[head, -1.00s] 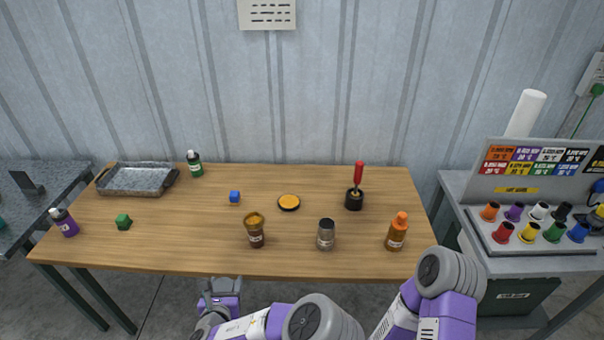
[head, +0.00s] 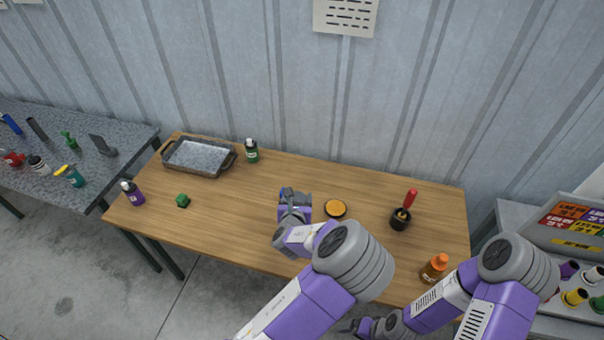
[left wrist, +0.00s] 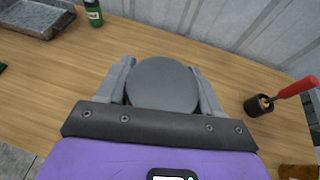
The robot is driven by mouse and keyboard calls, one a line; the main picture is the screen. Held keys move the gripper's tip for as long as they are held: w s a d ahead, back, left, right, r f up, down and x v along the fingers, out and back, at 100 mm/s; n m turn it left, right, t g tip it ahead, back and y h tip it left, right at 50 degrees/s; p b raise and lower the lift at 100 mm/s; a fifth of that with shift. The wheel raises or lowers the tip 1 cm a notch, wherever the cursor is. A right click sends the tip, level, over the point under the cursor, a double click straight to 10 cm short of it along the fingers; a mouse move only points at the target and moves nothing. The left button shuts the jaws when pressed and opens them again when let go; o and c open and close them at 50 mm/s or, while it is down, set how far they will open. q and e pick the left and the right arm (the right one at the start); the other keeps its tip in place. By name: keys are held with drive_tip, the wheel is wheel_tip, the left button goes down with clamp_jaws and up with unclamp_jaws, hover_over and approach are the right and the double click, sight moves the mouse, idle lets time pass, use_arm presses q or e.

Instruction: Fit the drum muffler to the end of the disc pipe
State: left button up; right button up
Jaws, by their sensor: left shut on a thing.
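My left gripper (head: 291,197) is over the middle of the wooden table, left of the orange-topped disc. In the left wrist view its two fingers (left wrist: 164,88) are shut on a grey thing with a flat round face (left wrist: 162,84). That face hides the rest of it, so I cannot tell whether it is the drum muffler or the disc pipe. I cannot pick out the other part in these views. The end of my right arm (head: 358,326) shows low in the head view, its fingers unclear.
The wooden table (head: 245,214) holds a metal tray (head: 200,157), green bottle (head: 251,151), purple bottle (head: 132,193), green cube (head: 183,201), orange-topped disc (head: 335,209), red-handled tool in a black holder (head: 401,219) and orange bottle (head: 434,268). Its left middle is clear.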

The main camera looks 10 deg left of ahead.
use_arm(q)
drive_tip(key=shift+w+d+r, duration=0.1)
drive_tip(key=shift+w+r, duration=0.3)
drive_tip(key=shift+s+f+b, duration=0.2)
drive_tip(key=shift+f+b, duration=0.2)
drive_tip(key=shift+f, duration=0.2)
drive_tip(key=shift+w+f+b, duration=0.1)
drive_tip(key=shift+f+b, duration=1.6)
drive_tip(key=shift+f, duration=0.7)
drive_tip(key=shift+f+b, duration=0.8)
drive_tip(key=shift+b, duration=0.1)
drive_tip(key=o, duration=1.1)
drive_tip(key=shift+s, duration=0.2)
